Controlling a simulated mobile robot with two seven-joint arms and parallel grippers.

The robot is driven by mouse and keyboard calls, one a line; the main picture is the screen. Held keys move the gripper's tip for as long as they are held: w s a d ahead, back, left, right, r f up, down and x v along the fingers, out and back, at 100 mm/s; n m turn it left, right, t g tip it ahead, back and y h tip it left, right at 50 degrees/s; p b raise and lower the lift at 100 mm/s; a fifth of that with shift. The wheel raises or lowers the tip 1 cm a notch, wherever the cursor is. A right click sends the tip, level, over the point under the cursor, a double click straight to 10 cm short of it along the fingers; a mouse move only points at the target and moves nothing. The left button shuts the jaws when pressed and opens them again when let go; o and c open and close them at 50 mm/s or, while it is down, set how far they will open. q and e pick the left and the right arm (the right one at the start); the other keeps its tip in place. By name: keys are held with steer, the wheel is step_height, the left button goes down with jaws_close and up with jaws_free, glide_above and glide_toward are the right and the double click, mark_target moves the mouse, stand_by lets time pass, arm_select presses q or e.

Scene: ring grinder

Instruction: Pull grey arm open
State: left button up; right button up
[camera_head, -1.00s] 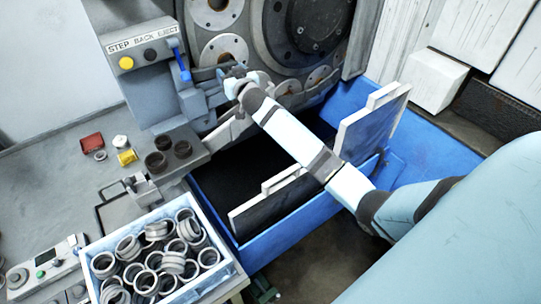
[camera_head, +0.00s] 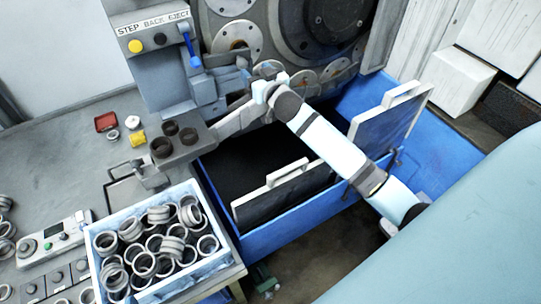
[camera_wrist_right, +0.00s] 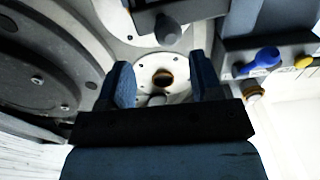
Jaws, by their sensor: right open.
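The grey arm (camera_head: 239,121) slopes from the cup holder at its left end up to the machine front. The holder (camera_head: 184,152) carries dark ring-shaped cups. My right gripper (camera_head: 258,77) is open at the machine front, just above the upper right end of the grey arm. In the right wrist view, the gripper (camera_wrist_right: 160,80) has its blue fingers apart. A pale disc with a dark hole (camera_wrist_right: 166,77) and a small grey rounded part (camera_wrist_right: 157,99) show between them. I cannot tell whether the fingers touch anything. My left gripper is out of view.
A blue lever (camera_head: 190,46) and a yellow button (camera_head: 135,46) are on the control box. A blue bin (camera_head: 300,208) with white-handled panels lies below my right arm. A white-rimmed crate of rings (camera_head: 225,264) stands at front left, beside a control panel (camera_head: 50,247).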

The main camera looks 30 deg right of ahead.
arm_select(q)
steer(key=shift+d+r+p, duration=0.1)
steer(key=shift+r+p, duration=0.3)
steer(key=shift+p, duration=0.15)
arm_select(e)
steer(key=s+a+f+n+g+y, duration=0.1)
steer(key=s+a+f, duration=0.4)
steer(key=s+f, duration=0.5)
steer(key=s+a+f+n+g+y, duration=0.2)
steer(key=s+a+f+g, duration=0.2)
steer(key=s+f, duration=0.6)
steer(key=s+a, duration=0.2)
steer(key=s, duration=0.1)
steer(key=shift+s+a+f, duration=0.15)
steer(key=shift+s+f, duration=0.1)
steer(key=shift+s, duration=0.1)
